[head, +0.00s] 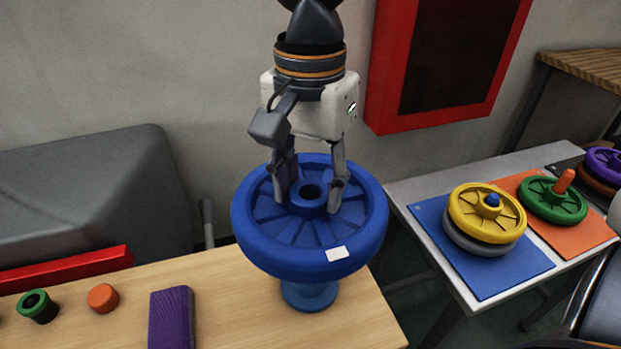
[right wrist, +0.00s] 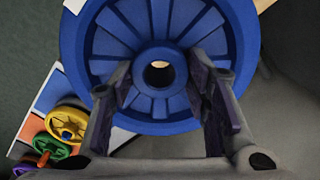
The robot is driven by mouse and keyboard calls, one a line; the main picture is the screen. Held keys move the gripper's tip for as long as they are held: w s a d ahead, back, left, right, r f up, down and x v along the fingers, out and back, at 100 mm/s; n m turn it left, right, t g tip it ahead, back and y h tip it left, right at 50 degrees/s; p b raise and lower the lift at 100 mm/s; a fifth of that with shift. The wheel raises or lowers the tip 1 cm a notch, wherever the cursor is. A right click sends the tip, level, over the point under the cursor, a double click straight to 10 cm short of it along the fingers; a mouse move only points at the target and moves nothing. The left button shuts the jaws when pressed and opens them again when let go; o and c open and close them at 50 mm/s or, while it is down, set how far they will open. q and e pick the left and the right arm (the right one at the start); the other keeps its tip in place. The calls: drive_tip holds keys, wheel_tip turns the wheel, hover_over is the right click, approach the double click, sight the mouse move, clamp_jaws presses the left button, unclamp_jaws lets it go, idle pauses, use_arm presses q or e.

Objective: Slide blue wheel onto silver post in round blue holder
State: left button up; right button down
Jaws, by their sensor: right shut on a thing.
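The blue wheel (head: 365,232) is large, spoked and roughly level in the head view, with a white label on its near rim. My right gripper (head: 311,200) is shut on its raised hub from above, one finger on each side. The right wrist view shows the wheel (right wrist: 90,45) and the gripper (right wrist: 158,80) at its hub. The hub hole is dark in the head view and shows a tan patch in the wrist view. The round blue holder (head: 309,296) stands below the wheel on the wooden table, mostly covered. The silver post is not visible. My left gripper is out of view.
The wooden table (head: 235,290) also bears a purple block (head: 171,318), an orange piece (head: 103,298) and a green-rimmed piece (head: 39,307). A second table at right holds a yellow wheel (head: 470,205) and a green wheel (head: 545,205). A red-framed cabinet (head: 385,65) is behind.

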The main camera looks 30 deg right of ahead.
drive_tip(key=shift+f, duration=0.25)
idle(0.3)
drive_tip(key=shift+f, duration=0.4)
drive_tip(key=shift+f, duration=0.9)
drive_tip(key=shift+f, duration=2.45)
idle(3.7)
